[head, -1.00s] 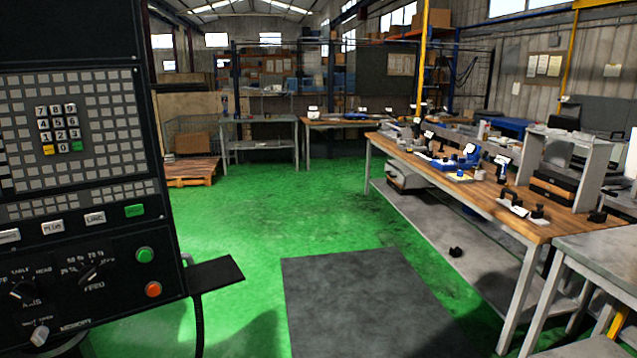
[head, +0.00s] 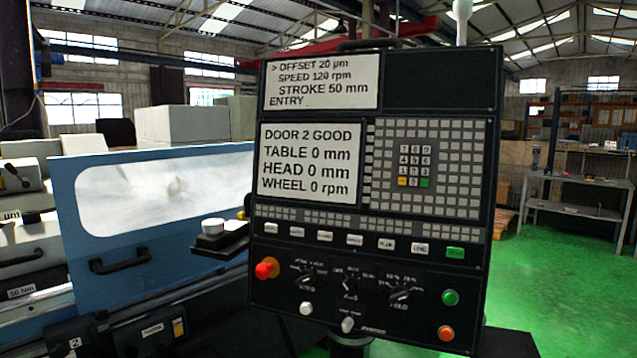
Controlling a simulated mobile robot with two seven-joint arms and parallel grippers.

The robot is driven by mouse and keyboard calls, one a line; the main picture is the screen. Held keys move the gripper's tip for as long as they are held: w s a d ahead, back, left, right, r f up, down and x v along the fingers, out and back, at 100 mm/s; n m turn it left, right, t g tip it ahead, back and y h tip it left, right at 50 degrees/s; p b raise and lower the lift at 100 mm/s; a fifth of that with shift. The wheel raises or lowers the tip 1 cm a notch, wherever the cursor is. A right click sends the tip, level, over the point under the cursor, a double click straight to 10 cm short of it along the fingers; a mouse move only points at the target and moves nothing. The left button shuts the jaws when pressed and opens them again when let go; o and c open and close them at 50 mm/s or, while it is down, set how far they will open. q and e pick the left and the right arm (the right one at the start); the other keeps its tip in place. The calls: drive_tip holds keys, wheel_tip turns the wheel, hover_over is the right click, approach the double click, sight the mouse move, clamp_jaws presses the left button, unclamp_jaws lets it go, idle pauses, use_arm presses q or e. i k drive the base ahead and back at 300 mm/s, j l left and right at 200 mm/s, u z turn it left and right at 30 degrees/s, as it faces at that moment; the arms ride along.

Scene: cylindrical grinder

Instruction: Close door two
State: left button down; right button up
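A blue machine door (head: 140,235) with a large pale window and a black handle (head: 120,262) stands at the left of the head view. Its right end is hidden behind the control panel (head: 375,200). A small label "2" (head: 75,342) is on a dark block below the door. To the left of the door's edge, grey machine parts (head: 22,235) show uncovered. I cannot tell whether this door is fully shut. The panel's screen (head: 310,160) reads "DOOR 2 GOOD", with table and head at 0 mm and wheel at 0 rpm. Neither gripper is in view.
The control panel stands close in front and blocks the middle. A dark shelf (head: 222,243) with a white round piece (head: 213,227) juts out at its left. Open green floor (head: 565,270) lies at the right, with a grey table (head: 580,185) behind it.

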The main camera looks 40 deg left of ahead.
sight(113, 198)
drive_tip(key=u, duration=1.1)
